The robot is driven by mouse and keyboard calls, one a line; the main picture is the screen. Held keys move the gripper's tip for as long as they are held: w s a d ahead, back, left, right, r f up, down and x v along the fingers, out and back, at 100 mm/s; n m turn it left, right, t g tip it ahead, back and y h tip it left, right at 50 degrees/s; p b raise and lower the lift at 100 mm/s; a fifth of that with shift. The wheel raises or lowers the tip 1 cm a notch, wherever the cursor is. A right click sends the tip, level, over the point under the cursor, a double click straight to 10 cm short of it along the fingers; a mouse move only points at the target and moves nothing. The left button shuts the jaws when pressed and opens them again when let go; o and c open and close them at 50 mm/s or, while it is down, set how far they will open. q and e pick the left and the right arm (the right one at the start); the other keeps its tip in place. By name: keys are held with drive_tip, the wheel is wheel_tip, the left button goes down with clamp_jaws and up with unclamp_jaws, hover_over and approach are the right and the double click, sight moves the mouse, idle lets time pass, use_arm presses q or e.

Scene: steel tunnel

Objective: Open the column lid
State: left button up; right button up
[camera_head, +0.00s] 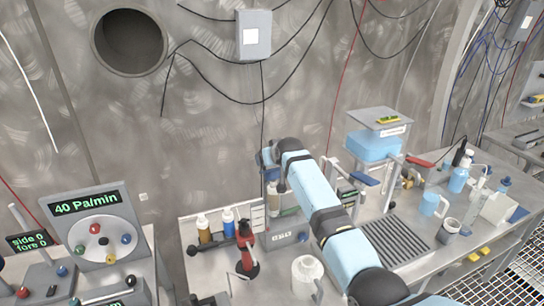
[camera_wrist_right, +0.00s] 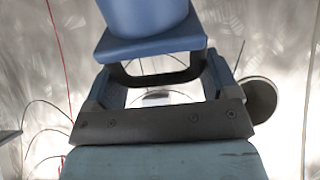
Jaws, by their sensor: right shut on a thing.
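My right arm reaches in from the lower right of the head view to the back of the middle bench. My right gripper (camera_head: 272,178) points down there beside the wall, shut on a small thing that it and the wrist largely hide. In the right wrist view the dark jaw frame of the gripper (camera_wrist_right: 152,95) fills the middle, with a blue part above it. I cannot make out the shape of the column lid or whether it is raised. My left gripper is not in view.
Bottles (camera_head: 203,230) and a red stand (camera_head: 246,250) are close to the left of the arm. A blue tank (camera_head: 372,146) with a flat top stands at right. Cables hang on the wall.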

drive_tip(key=o, duration=1.2)
drive_tip(key=shift+c, duration=0.2)
drive_tip(key=b+v, duration=0.1)
drive_tip(key=v, duration=1.2)
drive_tip(key=shift+s+r, duration=0.15)
drive_tip(key=shift+s, duration=0.25)
drive_tip(key=shift+d, duration=0.1)
